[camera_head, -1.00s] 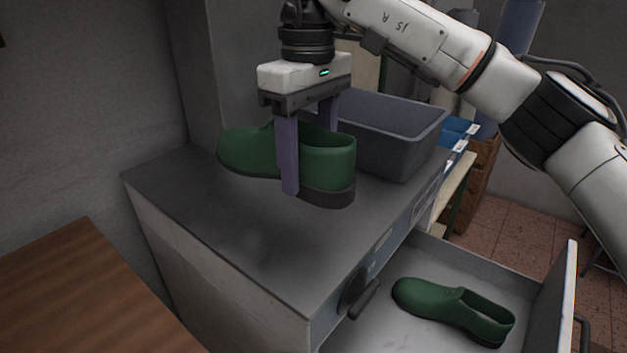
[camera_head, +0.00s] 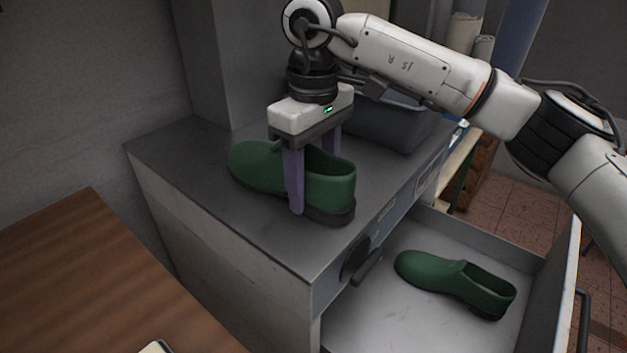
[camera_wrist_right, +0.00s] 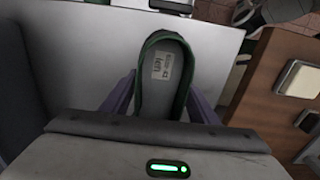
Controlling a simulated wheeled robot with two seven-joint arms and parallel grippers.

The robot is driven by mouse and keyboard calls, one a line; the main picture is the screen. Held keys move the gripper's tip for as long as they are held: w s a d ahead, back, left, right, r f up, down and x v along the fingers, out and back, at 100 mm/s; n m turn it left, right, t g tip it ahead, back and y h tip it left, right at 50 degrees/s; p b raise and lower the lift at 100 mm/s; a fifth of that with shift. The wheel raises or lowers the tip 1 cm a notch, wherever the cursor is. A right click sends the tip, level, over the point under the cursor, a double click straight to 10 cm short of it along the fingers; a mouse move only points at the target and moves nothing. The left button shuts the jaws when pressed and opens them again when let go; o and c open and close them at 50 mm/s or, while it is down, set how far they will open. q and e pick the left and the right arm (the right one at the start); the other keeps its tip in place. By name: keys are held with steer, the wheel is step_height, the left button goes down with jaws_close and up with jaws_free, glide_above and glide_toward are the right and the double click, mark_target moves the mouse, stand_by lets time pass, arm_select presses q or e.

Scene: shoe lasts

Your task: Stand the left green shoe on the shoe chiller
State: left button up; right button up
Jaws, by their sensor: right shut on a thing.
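The left green shoe (camera_head: 331,183) is upright at the top of the grey shoe chiller (camera_head: 215,200), its toe pointing left in the head view. Its sole appears to be at or very near the chiller's surface; I cannot tell whether it touches. My right gripper (camera_head: 315,190) is shut on this shoe from above, one finger on each side. In the right wrist view the shoe (camera_wrist_right: 163,85) shows its insole with a label reading "left" between the fingers. A second green shoe (camera_head: 455,281) lies in the open drawer. My left gripper is not in view.
A grey bin (camera_head: 392,125) stands on the chiller's back, behind my right gripper. The open drawer (camera_head: 365,325) sticks out at the front right. A brown wooden table (camera_head: 80,275) is at the lower left. The chiller's near-left top is clear.

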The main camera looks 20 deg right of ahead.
steer(key=o, duration=1.3)
steer(key=shift+f, duration=0.1)
steer(key=shift+o, duration=0.2)
step_height(320, 180, up, 12)
steer(key=p, duration=0.2)
